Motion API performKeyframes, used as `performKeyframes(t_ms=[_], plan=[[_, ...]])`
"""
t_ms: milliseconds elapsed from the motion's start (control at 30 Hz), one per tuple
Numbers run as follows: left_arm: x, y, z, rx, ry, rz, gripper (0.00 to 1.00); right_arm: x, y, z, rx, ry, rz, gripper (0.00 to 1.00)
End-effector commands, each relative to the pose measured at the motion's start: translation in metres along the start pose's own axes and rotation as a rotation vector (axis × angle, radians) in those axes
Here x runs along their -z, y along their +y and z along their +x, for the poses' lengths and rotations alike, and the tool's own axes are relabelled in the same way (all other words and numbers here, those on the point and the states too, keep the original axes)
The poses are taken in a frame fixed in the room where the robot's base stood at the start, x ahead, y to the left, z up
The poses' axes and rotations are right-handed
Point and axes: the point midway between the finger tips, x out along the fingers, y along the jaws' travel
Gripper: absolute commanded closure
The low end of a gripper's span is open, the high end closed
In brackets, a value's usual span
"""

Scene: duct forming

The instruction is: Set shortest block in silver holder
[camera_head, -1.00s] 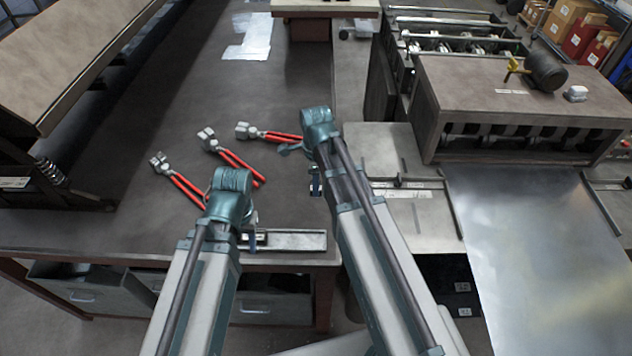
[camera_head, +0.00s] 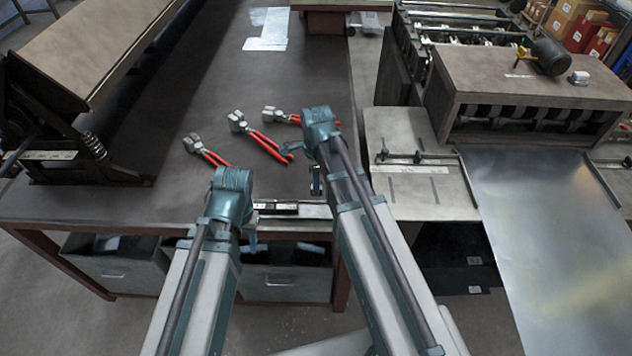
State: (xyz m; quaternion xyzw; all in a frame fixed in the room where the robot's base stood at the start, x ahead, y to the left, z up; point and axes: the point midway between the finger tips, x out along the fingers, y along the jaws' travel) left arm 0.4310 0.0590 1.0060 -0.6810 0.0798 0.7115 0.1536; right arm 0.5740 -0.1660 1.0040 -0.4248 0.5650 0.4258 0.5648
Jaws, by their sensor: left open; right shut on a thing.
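A long silver holder (camera_head: 318,211) lies along the table's front edge, partly behind my arms. A dark section with light marks (camera_head: 277,207) shows at its left part; I cannot tell whether this is a block. My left gripper (camera_head: 253,240) hangs just in front of the table edge, below and left of the holder, open and empty. My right gripper (camera_head: 316,182) points down above the table, close behind the holder's right part. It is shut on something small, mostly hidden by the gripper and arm. No block can be clearly made out, so lengths cannot be compared.
Three red-handled pliers (camera_head: 268,146) lie on the dark table (camera_head: 200,90) behind my grippers. A black hinged machine (camera_head: 80,140) stands at the left. A bench machine with a sheet-metal slide (camera_head: 540,230) is at the right. Grey drawers (camera_head: 115,270) sit under the table.

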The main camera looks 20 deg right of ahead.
Motion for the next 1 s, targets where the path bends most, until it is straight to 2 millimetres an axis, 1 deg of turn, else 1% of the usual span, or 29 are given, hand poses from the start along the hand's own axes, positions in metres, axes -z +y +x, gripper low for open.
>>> performKeyframes(t_ms=[267, 800, 1000], plan=[[0.001, 0.002, 0.020, 0.000, 0.000, -0.001, 0.50, 0.000, 0.000, 0.021, 0.000, 0.000, 0.000, 1.00], [0.004, 0.008, 0.081, 0.000, 0.000, -0.001, 0.50, 0.000, 0.000, 0.082, 0.000, 0.000, 0.000, 1.00], [0.005, 0.009, 0.093, 0.000, 0.000, -0.001, 0.50, 0.000, 0.000, 0.094, 0.000, 0.000, 0.000, 1.00]])
